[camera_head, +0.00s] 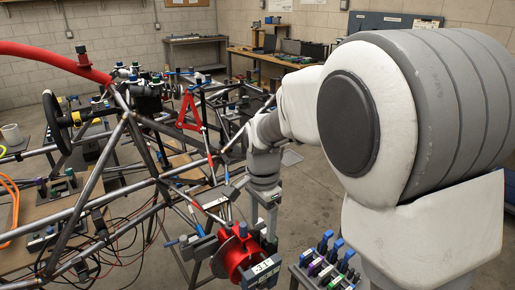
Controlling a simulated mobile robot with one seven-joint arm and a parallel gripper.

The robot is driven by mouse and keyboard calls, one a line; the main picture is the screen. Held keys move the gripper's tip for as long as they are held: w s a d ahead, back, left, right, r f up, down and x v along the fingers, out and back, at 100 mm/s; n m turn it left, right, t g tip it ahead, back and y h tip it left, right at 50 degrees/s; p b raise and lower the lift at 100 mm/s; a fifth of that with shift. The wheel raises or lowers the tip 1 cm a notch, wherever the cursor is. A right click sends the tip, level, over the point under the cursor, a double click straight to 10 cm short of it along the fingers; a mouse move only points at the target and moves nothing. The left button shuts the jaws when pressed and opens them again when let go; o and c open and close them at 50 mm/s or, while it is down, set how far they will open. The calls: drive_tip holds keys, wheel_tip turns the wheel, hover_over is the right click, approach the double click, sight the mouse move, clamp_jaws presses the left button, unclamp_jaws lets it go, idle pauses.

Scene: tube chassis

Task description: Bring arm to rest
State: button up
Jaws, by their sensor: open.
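My arm comes in from the right, large and white-grey, and reaches toward the middle of the view. Its end points down, with my gripper (270,222) low beside the right side of the tube chassis (128,125). The gripper is small in view, and I see nothing held in it. It is open. I cannot tell whether it touches the chassis parts beside it. The chassis is a frame of grey metal tubes with a red padded tube at its upper left.
A red part with a "3.1" tag (240,258) sits just below my gripper. A rack of clamps (325,262) stands at the bottom centre-right. Workbenches (262,56) line the back wall. Some concrete floor (305,190) is clear between chassis and arm.

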drive_tip(key=s+d+r+n+t+p, duration=0.2)
drive_tip(key=s+d+r+n, duration=0.3)
drive_tip(key=s+r, duration=0.3)
drive_tip(key=s+d+r+n+t+p, duration=0.2)
drive_tip(key=s+d+r+n, duration=0.4)
drive_tip(key=s, duration=0.4)
drive_tip(key=shift+s+d+r+t, duration=0.3)
drive_tip(key=shift+d+r+t, duration=0.4)
drive_tip(key=shift+r+t, duration=0.15)
drive_tip(key=shift+a, duration=0.15)
